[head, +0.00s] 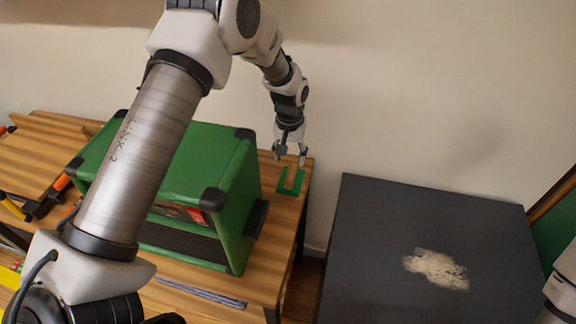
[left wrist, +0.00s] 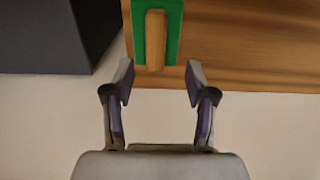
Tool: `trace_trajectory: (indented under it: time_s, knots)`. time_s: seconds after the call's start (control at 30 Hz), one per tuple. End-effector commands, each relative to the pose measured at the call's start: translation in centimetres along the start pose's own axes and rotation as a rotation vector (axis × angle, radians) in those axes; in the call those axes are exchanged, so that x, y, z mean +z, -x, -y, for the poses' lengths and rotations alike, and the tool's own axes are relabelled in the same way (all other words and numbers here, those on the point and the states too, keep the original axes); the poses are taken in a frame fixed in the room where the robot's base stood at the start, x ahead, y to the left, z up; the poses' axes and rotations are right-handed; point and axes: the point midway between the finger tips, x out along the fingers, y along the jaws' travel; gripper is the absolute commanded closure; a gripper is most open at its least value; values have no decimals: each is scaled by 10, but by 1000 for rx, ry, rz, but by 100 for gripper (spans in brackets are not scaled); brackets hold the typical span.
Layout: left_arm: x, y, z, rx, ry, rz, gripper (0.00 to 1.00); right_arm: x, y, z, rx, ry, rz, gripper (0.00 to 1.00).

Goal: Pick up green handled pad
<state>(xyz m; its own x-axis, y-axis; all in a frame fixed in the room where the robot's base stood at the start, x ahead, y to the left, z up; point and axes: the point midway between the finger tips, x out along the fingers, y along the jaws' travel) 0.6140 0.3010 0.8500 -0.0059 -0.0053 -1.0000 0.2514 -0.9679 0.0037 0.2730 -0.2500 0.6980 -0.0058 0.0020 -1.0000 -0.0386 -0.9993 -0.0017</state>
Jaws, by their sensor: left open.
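The green handled pad (head: 290,182) lies on the wooden table at its back right corner, beside the green amp. It is a green pad with a light wooden handle. In the left wrist view the pad (left wrist: 173,30) shows at the top, its handle (left wrist: 156,38) running lengthwise. My left gripper (head: 290,156) is above the pad's back end in the head view. In the left wrist view my left gripper (left wrist: 158,78) is open, fingers apart and empty, with the handle's near end just ahead of the gap. My right gripper does not show.
The green amp (head: 230,190) with black corners stands close to the left of the pad. The wooden table (head: 262,280) ends just right of the pad. A dark box (head: 390,220) stands beyond a gap to the right. The wall (head: 400,80) is close behind.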

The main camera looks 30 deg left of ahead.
Motion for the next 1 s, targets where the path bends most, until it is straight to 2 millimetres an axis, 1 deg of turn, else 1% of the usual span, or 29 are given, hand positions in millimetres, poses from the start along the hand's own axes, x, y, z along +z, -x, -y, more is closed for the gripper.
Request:
trace_trajectory:
  time_s: [0.1,0.23,0.33,0.43,0.5,0.67,0.7,0.73,0.77,0.8,0.83,0.87,1.0]
  knots:
    - [1,-16,0,-2,-1,4,44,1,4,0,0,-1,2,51]
    - [0,-32,-1,-2,-1,3,44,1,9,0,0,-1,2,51]
    - [-1,-51,-3,-2,0,4,44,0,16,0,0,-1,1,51]
    - [-2,-68,-3,-1,0,1,44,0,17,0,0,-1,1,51]
    - [-2,-72,-3,-1,0,-1,44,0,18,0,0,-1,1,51]
    - [-2,-73,-3,-1,0,-2,44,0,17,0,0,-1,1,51]
    - [-2,-73,-3,-1,0,-1,51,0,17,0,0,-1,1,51]
    - [-2,-73,-3,-1,0,-1,61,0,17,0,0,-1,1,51]
    - [-2,-73,-3,-1,0,-1,72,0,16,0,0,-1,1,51]
    - [-2,-73,-3,-1,0,-1,86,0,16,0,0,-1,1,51]
    - [-2,-73,-3,-1,0,-1,97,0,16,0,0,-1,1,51]
    - [-2,-73,-3,-1,0,-1,100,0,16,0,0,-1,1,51]
    - [-2,-73,-3,-1,0,-1,100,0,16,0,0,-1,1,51]
